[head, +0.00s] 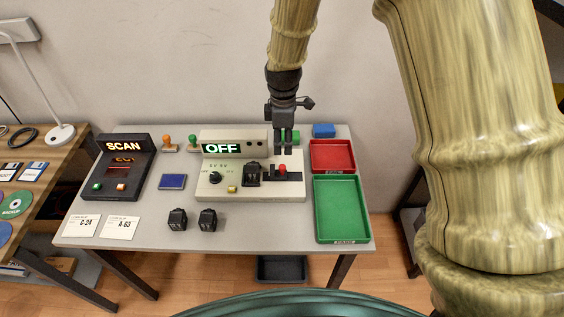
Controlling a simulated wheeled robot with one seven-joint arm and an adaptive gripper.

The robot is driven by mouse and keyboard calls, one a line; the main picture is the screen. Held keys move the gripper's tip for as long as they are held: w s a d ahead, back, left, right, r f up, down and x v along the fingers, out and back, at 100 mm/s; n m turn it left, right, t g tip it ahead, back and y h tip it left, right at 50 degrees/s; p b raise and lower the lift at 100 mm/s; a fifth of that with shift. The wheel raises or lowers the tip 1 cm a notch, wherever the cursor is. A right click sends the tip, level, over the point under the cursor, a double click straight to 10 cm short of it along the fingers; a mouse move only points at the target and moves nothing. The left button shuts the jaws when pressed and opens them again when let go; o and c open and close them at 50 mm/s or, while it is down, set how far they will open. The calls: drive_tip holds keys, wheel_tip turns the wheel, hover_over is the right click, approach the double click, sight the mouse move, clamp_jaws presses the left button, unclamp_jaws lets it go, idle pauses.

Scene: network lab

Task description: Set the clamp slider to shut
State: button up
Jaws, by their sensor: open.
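The clamp slider (282,169) shows as a red knob on a dark track at the right of a cream control unit (285,194). The unit stands on the grey table, and its display reads OFF. My gripper (284,152) points down just above and behind the red knob in the picture. It is open and nothing shows between its fingers. I cannot tell whether the fingertips touch the knob. Any label by the slider is too small to read.
A black block (252,174), a dial (215,177) and a yellow button (232,189) sit left on the unit. Red (333,168) and green (341,236) trays stand right. A scan box (122,168), blue pad (173,182), two cards and two black modules (178,219) lie left and front.

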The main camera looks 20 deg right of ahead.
sight(282, 166)
drive_tip(key=shift+a+f+p, duration=0.1)
drive_tip(key=shift+f+p, duration=1.1)
drive_tip(key=shift+f, duration=3.95)
clamp_jaws()
